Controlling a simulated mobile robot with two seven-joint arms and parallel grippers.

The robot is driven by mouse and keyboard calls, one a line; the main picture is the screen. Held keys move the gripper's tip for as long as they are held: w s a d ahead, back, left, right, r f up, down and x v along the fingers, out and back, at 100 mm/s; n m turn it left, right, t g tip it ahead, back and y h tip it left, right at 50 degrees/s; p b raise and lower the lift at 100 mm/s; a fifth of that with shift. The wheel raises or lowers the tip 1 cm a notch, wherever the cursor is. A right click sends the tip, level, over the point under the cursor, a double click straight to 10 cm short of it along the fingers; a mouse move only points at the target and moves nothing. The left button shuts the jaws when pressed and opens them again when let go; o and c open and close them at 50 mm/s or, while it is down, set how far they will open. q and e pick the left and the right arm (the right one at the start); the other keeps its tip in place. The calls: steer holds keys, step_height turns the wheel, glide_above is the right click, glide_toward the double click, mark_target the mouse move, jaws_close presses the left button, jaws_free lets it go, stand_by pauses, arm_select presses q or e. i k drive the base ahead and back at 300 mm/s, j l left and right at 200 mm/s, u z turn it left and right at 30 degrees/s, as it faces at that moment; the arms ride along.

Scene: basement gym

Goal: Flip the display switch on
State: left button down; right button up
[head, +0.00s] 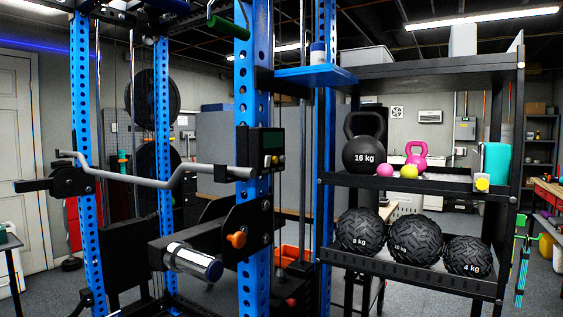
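A small black display box (267,151) is fixed to the front blue upright of the power rack (252,90), near the middle of the head view. It has a dull greenish screen (272,139). Below the screen are small light-coloured controls (268,162). They are too small to tell which is the switch or how it is set. Neither of my grippers shows in the head view.
A bent grey bar (200,171) crosses the rack left of the display. A chrome-ended post (195,262) juts forward below it. A shelf rack (415,269) with kettlebells (364,155) and medicine balls (359,232) stands to the right.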

mark_target(266, 163)
steer(key=i+l+z, duration=0.15)
steer(key=l, duration=0.35)
steer(key=i+l+z, duration=0.15)
steer(key=i+l, duration=0.25)
steer(key=i+l+z, duration=0.2)
steer(key=i+l, duration=0.15)
steer(key=l, duration=0.2)
